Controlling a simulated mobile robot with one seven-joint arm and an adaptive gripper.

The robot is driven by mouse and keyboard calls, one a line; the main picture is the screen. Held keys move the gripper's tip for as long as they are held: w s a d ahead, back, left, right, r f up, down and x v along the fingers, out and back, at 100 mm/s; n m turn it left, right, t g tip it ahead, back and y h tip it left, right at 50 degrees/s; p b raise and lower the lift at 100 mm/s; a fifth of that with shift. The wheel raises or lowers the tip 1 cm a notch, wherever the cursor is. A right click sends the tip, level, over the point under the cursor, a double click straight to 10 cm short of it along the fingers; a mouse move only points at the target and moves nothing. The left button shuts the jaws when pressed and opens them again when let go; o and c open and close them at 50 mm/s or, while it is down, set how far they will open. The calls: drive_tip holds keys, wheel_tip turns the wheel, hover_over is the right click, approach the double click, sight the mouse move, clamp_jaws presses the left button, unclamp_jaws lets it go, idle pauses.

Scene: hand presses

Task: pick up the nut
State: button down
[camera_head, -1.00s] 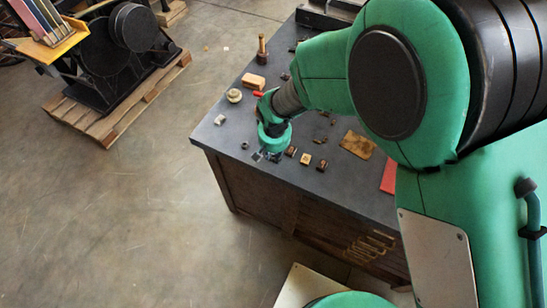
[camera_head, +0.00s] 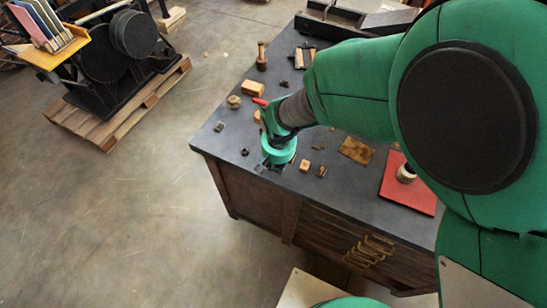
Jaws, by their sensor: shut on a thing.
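My gripper (camera_head: 272,166) points down at the front left part of the dark bench top, under its green wrist. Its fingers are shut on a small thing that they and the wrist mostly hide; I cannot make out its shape. I cannot tell whether it touches the bench top. A small dark roundish piece (camera_head: 245,152) lies on the bench just left of the gripper. It looks like a nut, but is too small to be sure.
On the bench (camera_head: 228,160), a wooden block (camera_head: 305,165) and a brown piece (camera_head: 321,171) lie right of the gripper. A tan block (camera_head: 250,88), a round piece (camera_head: 234,102) and a wooden-handled tool (camera_head: 261,56) stand behind. A red plate (camera_head: 395,188) lies right.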

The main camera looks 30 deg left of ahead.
drive_tip(key=s+d+r, duration=0.1)
drive_tip(key=s+d, duration=0.7)
drive_tip(key=shift+s+d+p, duration=0.2)
drive_tip(key=shift+s+p, duration=0.05)
drive_tip(key=shift+p, duration=0.15)
drive_tip(key=shift+w, duration=0.1)
drive_tip(key=w+d+m+p, duration=0.1)
drive_tip(key=w+d, duration=0.2)
drive_tip(key=w+d+m+p, duration=0.1)
drive_tip(key=w+d, duration=0.2)
drive_tip(key=w+d+p, duration=0.1)
drive_tip(key=w+d, duration=0.2)
drive_tip(key=w, duration=0.1)
drive_tip(key=shift+r+m, duration=0.35)
drive_tip(key=shift+m, duration=0.05)
drive_tip(key=w+d+m+p, duration=0.1)
drive_tip(key=w+d, duration=0.1)
drive_tip(key=d, duration=0.2)
drive_tip(key=w+d+p, duration=0.1)
drive_tip(key=w+d, duration=0.1)
drive_tip(key=d, duration=0.1)
drive_tip(key=w+d+m+p, duration=0.1)
drive_tip(key=w+d, duration=0.2)
drive_tip(key=d, duration=0.1)
drive_tip(key=shift+d+m+h, duration=0.3)
drive_tip(key=shift+w, duration=0.15)
hover_over(362, 149)
drive_tip(key=shift+s+f, duration=0.2)
drive_tip(key=shift+f, duration=0.6)
drive_tip(key=shift+d, duration=0.1)
